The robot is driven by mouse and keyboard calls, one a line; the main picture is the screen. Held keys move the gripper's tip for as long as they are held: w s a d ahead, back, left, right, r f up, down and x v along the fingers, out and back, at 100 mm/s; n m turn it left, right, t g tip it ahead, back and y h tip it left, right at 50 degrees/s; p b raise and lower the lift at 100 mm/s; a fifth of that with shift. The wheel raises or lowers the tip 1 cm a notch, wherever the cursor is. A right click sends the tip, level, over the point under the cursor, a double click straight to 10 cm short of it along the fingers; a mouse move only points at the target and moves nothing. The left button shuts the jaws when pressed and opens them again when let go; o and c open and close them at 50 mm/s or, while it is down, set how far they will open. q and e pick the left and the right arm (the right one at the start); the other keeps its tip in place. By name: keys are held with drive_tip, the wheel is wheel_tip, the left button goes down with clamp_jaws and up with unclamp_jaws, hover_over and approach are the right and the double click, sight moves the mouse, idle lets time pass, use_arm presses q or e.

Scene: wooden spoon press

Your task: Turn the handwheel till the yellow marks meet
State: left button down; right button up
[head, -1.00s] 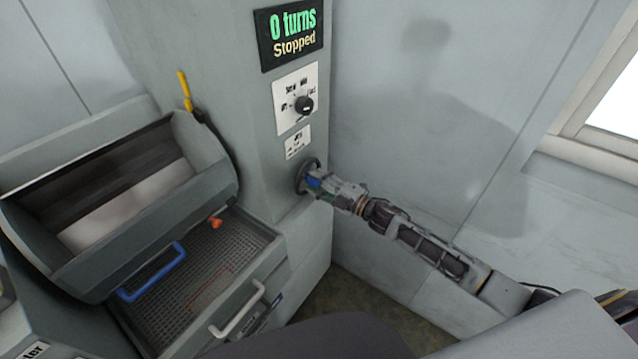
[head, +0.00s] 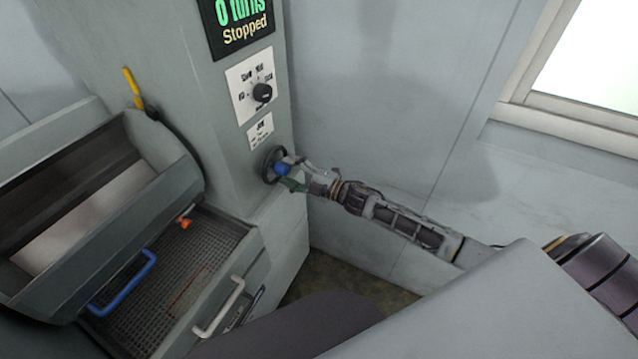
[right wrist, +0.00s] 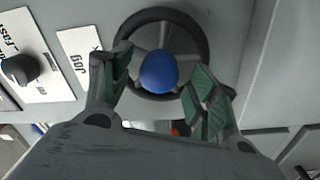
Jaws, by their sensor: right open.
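The dark handwheel (head: 271,165) sits on the side of the grey machine, below the small Jog label. It has a blue ball-shaped knob (right wrist: 158,71), which shows in front of the wheel in the right wrist view. My right gripper (head: 288,173) is at the handwheel. In the right wrist view its fingers (right wrist: 155,85) are open, one on each side of the blue knob, with gaps to it. I cannot make out any yellow marks on the wheel. The display (head: 238,20) reads "0 turns Stopped". My left gripper is not in view.
A rotary speed selector (head: 262,92) is above the handwheel. A yellow-handled lever (head: 133,88) stands at the machine's left. An open hopper-like cover with a blue handle (head: 122,284) and a mesh tray with a white handle (head: 219,307) lie lower left. The wall is at right.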

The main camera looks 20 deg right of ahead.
drive_tip(key=v, duration=1)
drive_tip(key=shift+s, duration=0.3)
idle(0.4)
drive_tip(key=shift+d, duration=0.15)
idle(0.3)
drive_tip(key=d+f+m+h, duration=0.3)
drive_tip(key=d+f, duration=0.2)
drive_tip(key=f, duration=0.4)
drive_tip(key=d+f+m+h, duration=0.3)
drive_tip(key=d+f+m, duration=0.15)
drive_tip(key=f, duration=0.35)
drive_tip(key=s+d+f+m+g+h, duration=0.2)
drive_tip(key=s+d+f, duration=0.15)
drive_tip(key=f, duration=0.65)
drive_tip(key=s+d+f+m+g+h, duration=0.1)
drive_tip(key=s+d+f+m+h, duration=0.3)
drive_tip(key=f, duration=0.7)
drive_tip(key=s+a+f+m+g, duration=0.1)
drive_tip(key=s+a+f+g, duration=0.2)
drive_tip(key=s+f, duration=0.5)
drive_tip(key=s+a+f+m+g, duration=0.2)
drive_tip(key=s+a+f, duration=0.3)
drive_tip(key=s, duration=1.1)
drive_tip(key=s+a+f+m+g, duration=0.2)
drive_tip(key=s+a+f+g, duration=0.2)
drive_tip(key=s+f, duration=0.7)
drive_tip(key=shift+s+a+g, duration=0.2)
drive_tip(key=shift+s+g, duration=0.4)
drive_tip(key=shift+s, duration=0.3)
